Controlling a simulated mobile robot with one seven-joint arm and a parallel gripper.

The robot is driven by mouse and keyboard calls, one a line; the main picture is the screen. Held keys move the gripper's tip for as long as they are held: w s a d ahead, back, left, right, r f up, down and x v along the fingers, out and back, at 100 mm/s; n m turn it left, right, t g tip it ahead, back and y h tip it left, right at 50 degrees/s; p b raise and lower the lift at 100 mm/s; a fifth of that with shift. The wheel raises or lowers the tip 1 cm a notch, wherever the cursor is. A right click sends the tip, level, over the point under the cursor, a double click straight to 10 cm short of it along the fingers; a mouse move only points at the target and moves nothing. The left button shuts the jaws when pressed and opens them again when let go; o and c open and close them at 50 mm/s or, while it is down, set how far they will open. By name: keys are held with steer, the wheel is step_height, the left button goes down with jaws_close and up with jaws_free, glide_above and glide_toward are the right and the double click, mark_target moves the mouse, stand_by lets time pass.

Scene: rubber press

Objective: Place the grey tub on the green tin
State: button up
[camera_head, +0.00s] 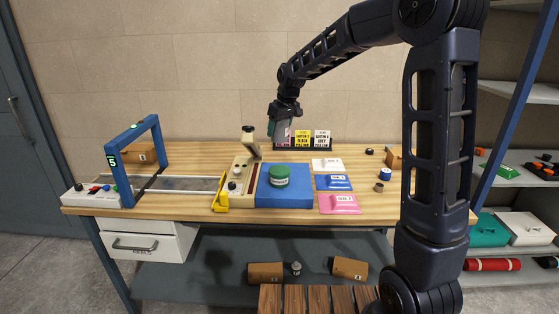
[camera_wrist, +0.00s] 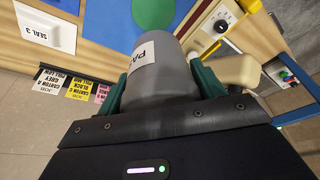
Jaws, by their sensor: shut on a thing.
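The grey tub (camera_wrist: 158,72), with a white label, is held between the green fingers of my gripper (camera_wrist: 160,88) in the wrist view. In the head view my gripper (camera_head: 281,128) is raised above the back of the bench, and the tub (camera_head: 283,130) shows only partly there. The green tin (camera_head: 279,177) stands upright on the blue block (camera_head: 285,194) in the middle of the bench. Its round green top (camera_wrist: 153,12) shows at the upper edge of the wrist view, apart from the tub.
A blue arch (camera_head: 133,160) stands farther left. Label cards (camera_head: 302,139) stand at the back. Coloured packets (camera_head: 338,203) lie right of the block, near a small blue-and-white roll (camera_head: 385,174).

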step_height(320, 180, down, 13)
steer(key=shift+r, duration=0.1)
stand_by(0.5)
steer(key=o, duration=1.3)
steer(key=shift+f, duration=0.2)
steer(key=shift+c, duration=0.2)
